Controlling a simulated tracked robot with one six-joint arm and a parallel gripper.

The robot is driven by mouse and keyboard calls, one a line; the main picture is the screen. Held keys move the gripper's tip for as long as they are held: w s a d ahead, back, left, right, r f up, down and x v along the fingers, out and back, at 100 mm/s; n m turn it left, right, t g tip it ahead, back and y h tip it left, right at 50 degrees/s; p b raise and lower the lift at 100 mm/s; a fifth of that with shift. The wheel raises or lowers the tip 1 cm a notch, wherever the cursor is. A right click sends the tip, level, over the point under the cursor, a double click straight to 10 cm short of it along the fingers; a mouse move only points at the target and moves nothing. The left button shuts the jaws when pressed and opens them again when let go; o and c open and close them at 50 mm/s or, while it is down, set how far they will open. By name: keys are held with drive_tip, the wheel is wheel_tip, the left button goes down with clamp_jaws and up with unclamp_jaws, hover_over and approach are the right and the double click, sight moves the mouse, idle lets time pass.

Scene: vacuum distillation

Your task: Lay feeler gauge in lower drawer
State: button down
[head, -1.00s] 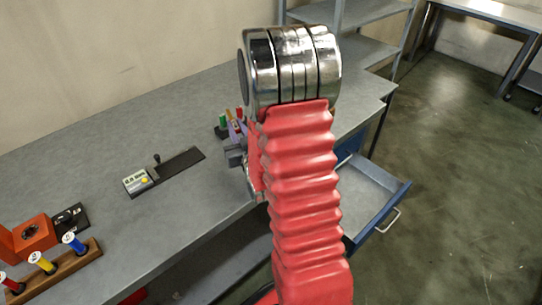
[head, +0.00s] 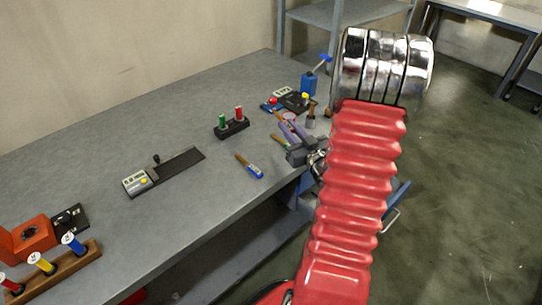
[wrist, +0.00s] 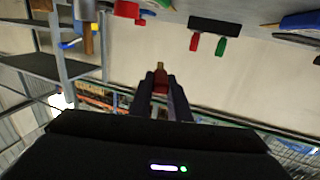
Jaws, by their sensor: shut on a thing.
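My gripper (head: 283,122) is over the right part of the bench, its fingers pointing up-left. In the wrist view its dark fingers (wrist: 161,98) are shut on a small red-brown piece with a brassy tip (wrist: 160,74). This may be the feeler gauge, but most of it is hidden between the fingers, so I cannot be sure. An open blue drawer (head: 400,193) sticks out under the bench's right end. My arm hides most of it, and I cannot tell whether it is the lower one.
The grey bench (head: 100,145) carries a black stand with green and red pieces (head: 232,127), a blue-tipped tool (head: 249,166), a digital gauge (head: 137,183), a wooden spool rack (head: 55,275) and a blue item (head: 309,83). Floor right of the drawer is clear.

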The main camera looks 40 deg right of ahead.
drive_tip(key=a+n+y, duration=0.1)
drive_tip(key=a+y, duration=0.1)
drive_tip(key=a+n+y, duration=0.1)
drive_tip(key=a+y, duration=0.1)
drive_tip(key=a, duration=0.1)
drive_tip(key=shift+w+a+f+n+t, duration=0.1)
drive_tip(key=shift+a+f+n+t, duration=0.05)
drive_tip(key=shift+n+t, duration=0.2)
drive_tip(key=shift+f, duration=0.1)
hover_over(276, 161)
drive_tip(key=shift+f, duration=2.85)
drive_tip(key=shift+f, duration=1.8)
drive_tip(key=shift+f, duration=0.45)
